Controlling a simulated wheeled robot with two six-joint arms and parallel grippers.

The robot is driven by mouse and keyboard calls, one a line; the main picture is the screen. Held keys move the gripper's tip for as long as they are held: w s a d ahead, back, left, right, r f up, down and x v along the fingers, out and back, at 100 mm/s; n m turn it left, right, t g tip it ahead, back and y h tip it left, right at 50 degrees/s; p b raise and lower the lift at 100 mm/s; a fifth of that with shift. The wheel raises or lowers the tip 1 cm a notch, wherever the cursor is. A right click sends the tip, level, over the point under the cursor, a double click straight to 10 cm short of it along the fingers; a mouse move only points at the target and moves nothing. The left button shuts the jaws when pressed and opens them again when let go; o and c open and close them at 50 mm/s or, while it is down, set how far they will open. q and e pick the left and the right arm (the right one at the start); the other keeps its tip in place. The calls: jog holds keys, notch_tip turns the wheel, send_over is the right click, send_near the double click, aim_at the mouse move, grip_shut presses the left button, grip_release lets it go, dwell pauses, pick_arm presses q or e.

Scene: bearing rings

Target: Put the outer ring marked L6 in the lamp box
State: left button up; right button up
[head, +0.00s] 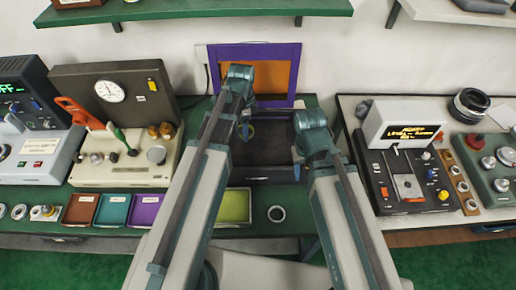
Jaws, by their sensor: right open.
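A dark open box (262,178) stands at the middle of the green bench, between my two arms; I cannot confirm it is the lamp box. My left gripper (246,131) points down over the box's left part. A small yellowish round shape shows at it, too small to tell whether it is held. My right gripper (297,160) is open at the box's right side, partly hidden by its wrist. Several rings (18,212) lie at the far left. No L6 mark is readable.
A purple-framed orange panel (273,75) stands behind the box. Red, teal, purple and yellow-green trays (234,206) line the front.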

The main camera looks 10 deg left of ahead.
aim_at(253, 131)
pick_arm(q)
jog(key=shift+w+d+f+m+b, duration=0.1)
jog(key=shift+d+f+m+b, duration=0.15)
jog(key=shift+f, duration=0.3)
jog(key=shift+w+d+f+m+b, duration=0.15)
jog(key=shift+d+f+b, duration=0.1)
jog(key=shift+f, duration=0.25)
jog(key=shift+d+r+m, duration=0.25)
jog(key=shift+d+m, duration=0.7)
jog(key=shift+m, duration=1.15)
jog(key=f+b, duration=0.3)
jog(key=d+f+b, duration=0.1)
jog(key=f+b, duration=0.5)
jog(key=shift+s+d+f, duration=0.15)
jog(key=shift+s+f, duration=0.05)
jog(key=shift+f, duration=0.1)
pick_arm(e)
jog(key=f, duration=1.1)
jog(key=shift+w+f, duration=0.1)
jog(key=shift+w, duration=0.15)
pick_arm(q)
jog(key=shift+r, duration=0.1)
